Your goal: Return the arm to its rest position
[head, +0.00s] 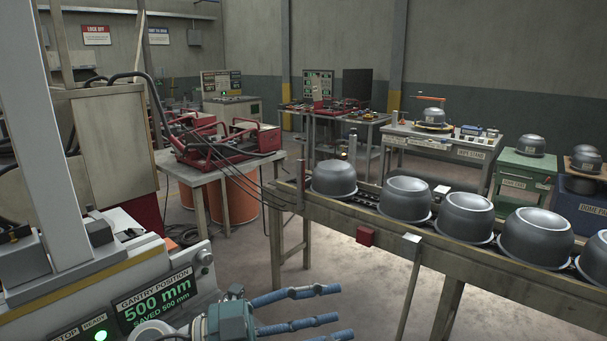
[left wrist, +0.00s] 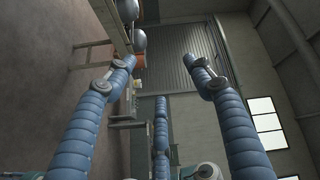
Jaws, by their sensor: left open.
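My left gripper (head: 334,311) shows at the bottom centre of the head view, with blue padded fingers pointing right. The fingers are spread and nothing is between them. In the left wrist view the gripper (left wrist: 161,72) is also open and empty, with the fingers well apart. It is in front of the conveyor bench and apart from it. My right gripper is not in view.
Several grey metal domes (head: 466,214) sit in a row on the long conveyor bench (head: 400,234) at the right. A gantry panel (head: 160,298) reading 500 mm is close left of the gripper. A red welder (head: 225,148) stands on a table behind. Floor between is clear.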

